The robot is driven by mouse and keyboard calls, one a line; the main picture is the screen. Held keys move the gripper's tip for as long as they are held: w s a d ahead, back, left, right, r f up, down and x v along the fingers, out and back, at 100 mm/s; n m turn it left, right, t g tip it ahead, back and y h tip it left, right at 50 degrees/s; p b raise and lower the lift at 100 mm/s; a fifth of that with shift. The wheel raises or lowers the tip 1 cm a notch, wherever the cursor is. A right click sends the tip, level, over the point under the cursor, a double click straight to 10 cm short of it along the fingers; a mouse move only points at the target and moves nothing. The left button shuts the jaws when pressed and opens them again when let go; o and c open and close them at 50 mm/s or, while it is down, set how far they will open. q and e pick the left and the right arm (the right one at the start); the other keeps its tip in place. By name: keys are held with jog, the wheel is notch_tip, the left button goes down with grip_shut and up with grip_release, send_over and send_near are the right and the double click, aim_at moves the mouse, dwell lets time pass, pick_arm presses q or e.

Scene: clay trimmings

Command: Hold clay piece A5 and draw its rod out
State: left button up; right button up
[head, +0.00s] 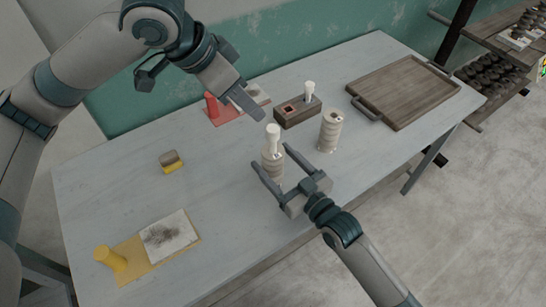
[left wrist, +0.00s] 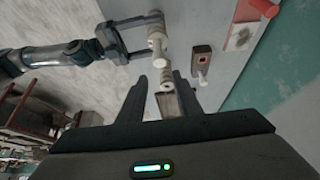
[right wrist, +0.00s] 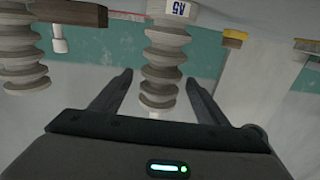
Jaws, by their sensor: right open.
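Clay piece A5 (head: 272,168) is a pale ribbed cylinder standing upright on the table. Its label shows in the right wrist view (right wrist: 164,58). A pale rod (head: 272,137) sticks up from its top. My right gripper (head: 272,156) is open, with its fingers on either side of A5; I cannot tell whether they touch it. In the right wrist view (right wrist: 160,90) a gap shows on both sides.
A second ribbed clay piece (head: 330,132) stands right of A5. Behind are a dark block (head: 290,116) with a pale rod and a red stand (head: 212,106). A wooden tray (head: 400,90) lies at right, a sponge (head: 172,162) and yellow stand (head: 112,258) at left.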

aim_at(273, 141)
jog(key=shift+w+a, duration=0.35)
jog(key=shift+w, duration=0.1)
jog(key=shift+c, duration=0.3)
jog(key=c, duration=1.5)
pick_arm(q)
jog(key=o, duration=0.4)
jog(key=d+m+y, duration=0.1)
jog(key=w+d+f+m+g+y, duration=0.1)
jog(key=m, duration=0.1)
jog(key=w+d+f+m+g+y, duration=0.1)
jog(key=d+m, duration=0.1)
jog(key=shift+w+f, duration=0.1)
jog(key=shift+f, duration=0.1)
jog(key=m+y, duration=0.1)
jog(key=w+d+m+g, duration=0.1)
jog(key=shift+f+m+y, duration=0.3)
jog(key=shift+f+y, duration=0.1)
jog(key=shift+f, duration=0.15)
notch_tip(273, 141, down, 12)
jog(key=shift+r, duration=0.15)
